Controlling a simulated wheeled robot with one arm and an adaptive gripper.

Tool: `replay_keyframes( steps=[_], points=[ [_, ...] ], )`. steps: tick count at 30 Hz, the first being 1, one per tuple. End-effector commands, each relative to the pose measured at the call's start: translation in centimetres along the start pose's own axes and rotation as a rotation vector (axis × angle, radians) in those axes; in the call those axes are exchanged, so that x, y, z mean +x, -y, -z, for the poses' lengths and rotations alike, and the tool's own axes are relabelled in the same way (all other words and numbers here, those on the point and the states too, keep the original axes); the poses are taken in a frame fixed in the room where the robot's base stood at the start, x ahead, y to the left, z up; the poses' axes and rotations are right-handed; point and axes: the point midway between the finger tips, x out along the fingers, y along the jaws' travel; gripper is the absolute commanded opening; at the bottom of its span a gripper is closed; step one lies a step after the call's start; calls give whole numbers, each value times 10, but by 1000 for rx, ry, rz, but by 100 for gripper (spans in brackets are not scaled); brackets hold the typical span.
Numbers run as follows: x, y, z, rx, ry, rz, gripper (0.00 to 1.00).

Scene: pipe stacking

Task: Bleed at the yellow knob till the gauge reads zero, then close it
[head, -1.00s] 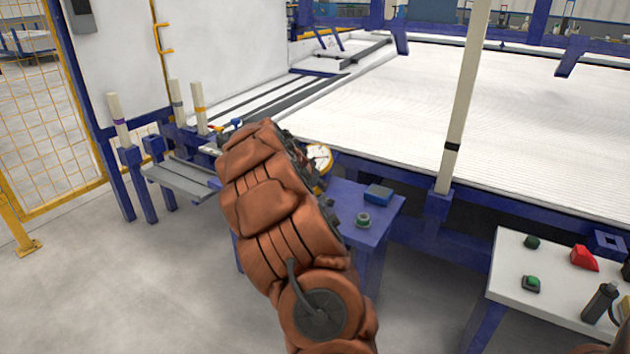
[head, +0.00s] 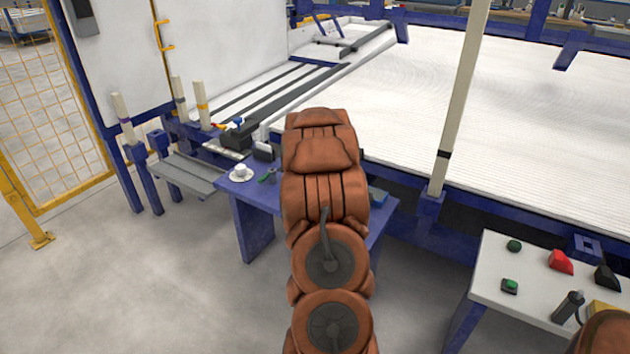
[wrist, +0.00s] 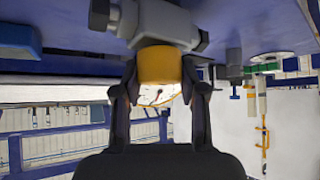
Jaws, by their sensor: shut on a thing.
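In the wrist view, the yellow knob (wrist: 160,66) sits on a grey metal fitting (wrist: 165,22) at the top middle. My gripper (wrist: 160,76) has one dark finger on each side of the knob and is shut on it. The round white gauge (wrist: 157,97) shows just beyond the knob, partly hidden by it and by the fingers. A red needle is visible on its face, but the reading is too small to tell. In the head view, my arm hides the knob, the gauge and my gripper.
A pale post (head: 462,95) stands to the right. A white table (head: 490,275) with small parts is at the lower right.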

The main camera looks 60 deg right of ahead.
Motion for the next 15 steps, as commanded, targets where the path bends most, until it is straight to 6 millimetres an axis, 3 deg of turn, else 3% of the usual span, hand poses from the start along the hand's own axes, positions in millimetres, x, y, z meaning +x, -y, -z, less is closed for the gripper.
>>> replay_keyframes(
  steps=[15],
  points=[
    [-6, -2, 6, -132, 1, 136, 7]
  ],
)
